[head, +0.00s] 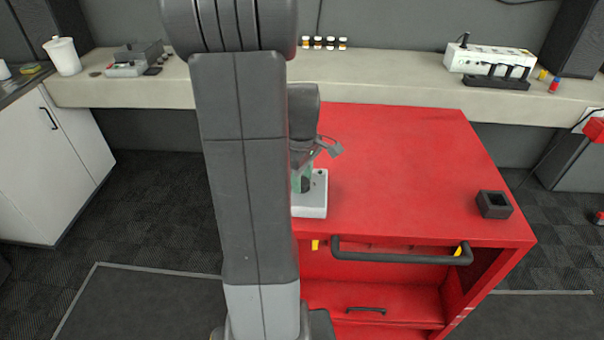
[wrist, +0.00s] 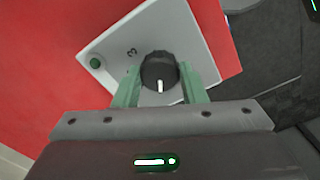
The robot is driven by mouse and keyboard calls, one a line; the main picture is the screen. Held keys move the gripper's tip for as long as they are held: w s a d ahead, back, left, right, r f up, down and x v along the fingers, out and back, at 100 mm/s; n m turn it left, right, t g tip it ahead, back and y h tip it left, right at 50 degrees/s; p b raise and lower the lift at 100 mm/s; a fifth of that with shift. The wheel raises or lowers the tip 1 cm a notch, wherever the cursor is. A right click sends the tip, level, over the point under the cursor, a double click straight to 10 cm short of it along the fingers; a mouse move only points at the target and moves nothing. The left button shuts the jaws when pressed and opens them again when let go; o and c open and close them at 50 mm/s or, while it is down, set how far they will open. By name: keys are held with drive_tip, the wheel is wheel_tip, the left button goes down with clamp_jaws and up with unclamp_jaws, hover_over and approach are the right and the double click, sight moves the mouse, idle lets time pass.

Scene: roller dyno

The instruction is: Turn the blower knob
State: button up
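The blower knob (wrist: 160,72) is round and black with a white pointer line. It sits on a white control box (wrist: 108,42) that stands on the red cabinet top. In the wrist view the pointer faces down toward my gripper, and a "3" is printed left of the knob. My gripper (wrist: 160,76) has its two green fingers on opposite sides of the knob, with no clear gap on either side. In the head view my arm hides much of the white box (head: 315,199), and my gripper (head: 303,182) reaches it.
The red cabinet top (head: 400,165) is mostly bare. A black square holder (head: 494,204) stands near its right edge. A green button (wrist: 95,62) is on the box's corner. A bench (head: 400,80) with a power strip (head: 495,80) runs along the back.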

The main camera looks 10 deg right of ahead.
drive_tip(key=shift+m, duration=0.4)
drive_tip(key=m, duration=0.3)
drive_tip(key=shift+m, duration=0.4)
drive_tip(key=m, duration=0.3)
drive_tip(key=shift+m, duration=0.3)
drive_tip(key=m, duration=0.3)
drive_tip(key=shift+a+m, duration=0.1)
drive_tip(key=shift+m, duration=2.1)
drive_tip(key=o, duration=1)
